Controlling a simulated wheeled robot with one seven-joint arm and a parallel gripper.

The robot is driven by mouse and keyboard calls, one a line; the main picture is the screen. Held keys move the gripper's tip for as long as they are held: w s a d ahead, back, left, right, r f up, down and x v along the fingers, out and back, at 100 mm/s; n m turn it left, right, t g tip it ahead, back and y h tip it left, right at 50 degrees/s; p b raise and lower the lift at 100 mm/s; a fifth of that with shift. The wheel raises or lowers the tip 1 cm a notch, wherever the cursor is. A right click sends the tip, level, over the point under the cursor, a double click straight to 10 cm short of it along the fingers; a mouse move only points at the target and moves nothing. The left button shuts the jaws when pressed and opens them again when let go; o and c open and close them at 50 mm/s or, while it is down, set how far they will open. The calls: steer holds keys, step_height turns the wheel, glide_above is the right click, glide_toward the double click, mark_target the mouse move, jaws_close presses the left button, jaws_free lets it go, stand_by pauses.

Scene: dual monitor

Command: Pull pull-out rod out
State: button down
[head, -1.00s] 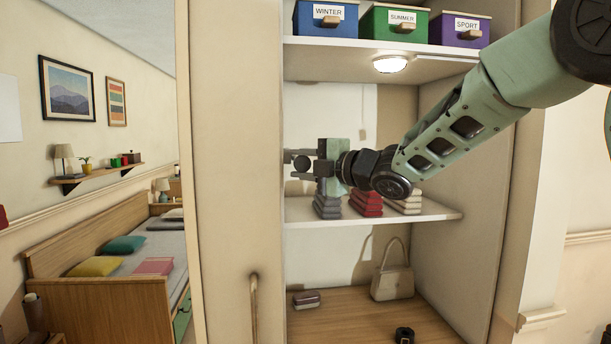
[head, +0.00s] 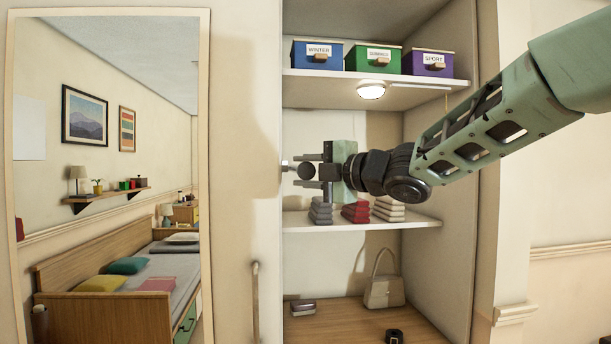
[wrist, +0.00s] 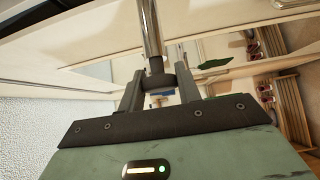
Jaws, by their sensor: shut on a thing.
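The pull-out rod (wrist: 150,28) is a shiny metal bar that comes down from the top of the wrist view to between my fingers. In the head view only a short bit of the rod (head: 286,167) shows, at the left edge of the wardrobe opening. My gripper (head: 308,171) is level there, pointing left, in front of the opening above the middle shelf. In the wrist view my gripper (wrist: 158,82) has its two dark fingers on either side of the rod's end, shut on it. The fingers partly hide the grip point.
Blue (head: 318,55), green (head: 373,60) and purple (head: 428,63) boxes stand on the top shelf, above a round lamp (head: 371,90). Folded clothes (head: 355,212) lie on the middle shelf (head: 390,228). A handbag (head: 384,291) stands below. A mirror (head: 205,120) is left.

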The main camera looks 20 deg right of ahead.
steer(key=c, duration=1)
jaws_free()
steer(key=v, duration=1.7)
steer(key=shift+d, duration=0.2)
steer(key=shift+s, duration=0.1)
